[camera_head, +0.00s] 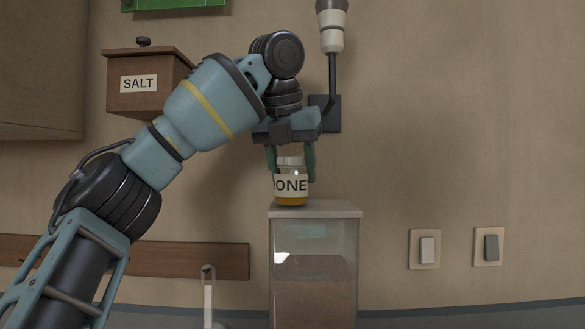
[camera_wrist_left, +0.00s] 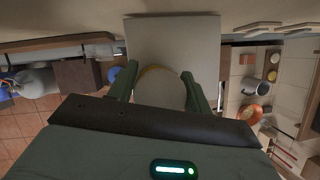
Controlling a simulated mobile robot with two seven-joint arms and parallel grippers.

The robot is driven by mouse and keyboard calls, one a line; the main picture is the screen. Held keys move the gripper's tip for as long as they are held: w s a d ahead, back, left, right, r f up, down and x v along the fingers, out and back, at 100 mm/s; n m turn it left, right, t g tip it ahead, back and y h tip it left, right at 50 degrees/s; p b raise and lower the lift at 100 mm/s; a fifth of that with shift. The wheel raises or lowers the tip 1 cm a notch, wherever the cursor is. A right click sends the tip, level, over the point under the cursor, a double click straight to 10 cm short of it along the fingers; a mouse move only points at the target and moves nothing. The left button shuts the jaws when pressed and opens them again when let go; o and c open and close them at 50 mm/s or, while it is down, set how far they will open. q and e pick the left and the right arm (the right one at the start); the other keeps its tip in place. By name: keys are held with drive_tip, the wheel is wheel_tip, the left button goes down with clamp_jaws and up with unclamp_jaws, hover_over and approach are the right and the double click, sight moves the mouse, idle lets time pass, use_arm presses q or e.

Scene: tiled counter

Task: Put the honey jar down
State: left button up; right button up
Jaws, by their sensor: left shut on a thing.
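The honey jar (camera_head: 290,184) is a small glass jar with a pale lid, a white label reading "ONE" in part, and amber honey at its bottom. My left gripper (camera_head: 291,171) points down from above with its green fingers on either side of the jar, shut on it. The jar is upright at the top of a clear-sided container (camera_head: 314,270) with a pale flat lid. Its base is at or just above the lid; I cannot tell if they touch. In the left wrist view the jar (camera_wrist_left: 160,90) sits between the fingers, before the pale lid (camera_wrist_left: 172,40). My right gripper is out of view.
A wooden salt box (camera_head: 145,85) hangs on the wall at left, behind my left arm. A wall lamp or fixture (camera_head: 331,40) rises just behind the gripper. Two switches (camera_head: 427,250) are on the wall at right. The lid has a little free room right of the jar.

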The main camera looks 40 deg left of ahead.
use_arm(q)
drive_tip(key=shift+f, duration=0.15)
drive_tip(key=o, duration=1.2)
drive_tip(key=shift+c, duration=0.2)
drive_tip(key=v, duration=1.2)
drive_tip(key=shift+s, duration=0.1)
